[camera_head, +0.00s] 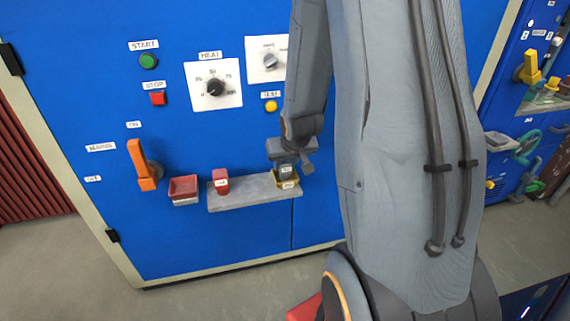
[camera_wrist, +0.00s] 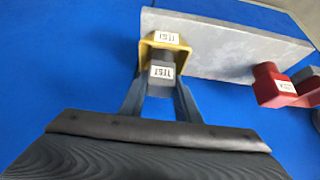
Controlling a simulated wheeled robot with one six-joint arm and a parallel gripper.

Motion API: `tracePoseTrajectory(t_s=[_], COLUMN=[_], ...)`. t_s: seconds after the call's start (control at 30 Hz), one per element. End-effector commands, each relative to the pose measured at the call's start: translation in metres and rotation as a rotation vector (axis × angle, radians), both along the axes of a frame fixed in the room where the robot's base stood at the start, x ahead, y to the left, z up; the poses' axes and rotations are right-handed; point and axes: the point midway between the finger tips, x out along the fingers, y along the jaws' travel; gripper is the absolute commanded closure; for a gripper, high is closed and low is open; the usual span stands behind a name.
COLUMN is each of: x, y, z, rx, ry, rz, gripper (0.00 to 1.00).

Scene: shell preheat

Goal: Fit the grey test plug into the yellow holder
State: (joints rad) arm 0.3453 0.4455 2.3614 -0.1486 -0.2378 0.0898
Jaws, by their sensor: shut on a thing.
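The grey test plug (camera_wrist: 161,84), with a white label, is between the two fingers of my gripper (camera_wrist: 158,90) in the wrist view. The yellow holder (camera_wrist: 178,46), also labelled, is directly beyond the plug and frames its far end. In the head view my gripper (camera_head: 288,158) is just above the yellow holder (camera_head: 292,184), with the grey plug (camera_head: 286,172) between them. The plug meets or overlaps the holder's opening; I cannot tell how deep it sits. My gripper is shut on the plug.
The holder is at the right end of a grey shelf (camera_head: 240,196) on the blue cabinet. A red plug (camera_head: 221,181) stands at its left end. A red tray (camera_head: 183,187) and an orange lever (camera_head: 142,165) are further left. Knobs and buttons are above.

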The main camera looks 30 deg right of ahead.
Motion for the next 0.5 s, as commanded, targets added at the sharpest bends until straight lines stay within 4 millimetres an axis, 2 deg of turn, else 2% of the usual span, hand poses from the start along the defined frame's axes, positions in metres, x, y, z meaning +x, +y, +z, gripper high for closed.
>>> tracePoseTrajectory(t_s=[0.37, 0.4, 0.5], x=[0.0002, 0.0002, 0.0001], y=[0.0000, 0.0001, 0.0001], z=[-0.0066, -0.0067, -0.0062], rx=[0.000, 0.000, 0.000], ry=[0.000, -0.001, 0.000], rz=[0.000, 0.000, 0.000], gripper=[0.94, 0.67, 0.52])
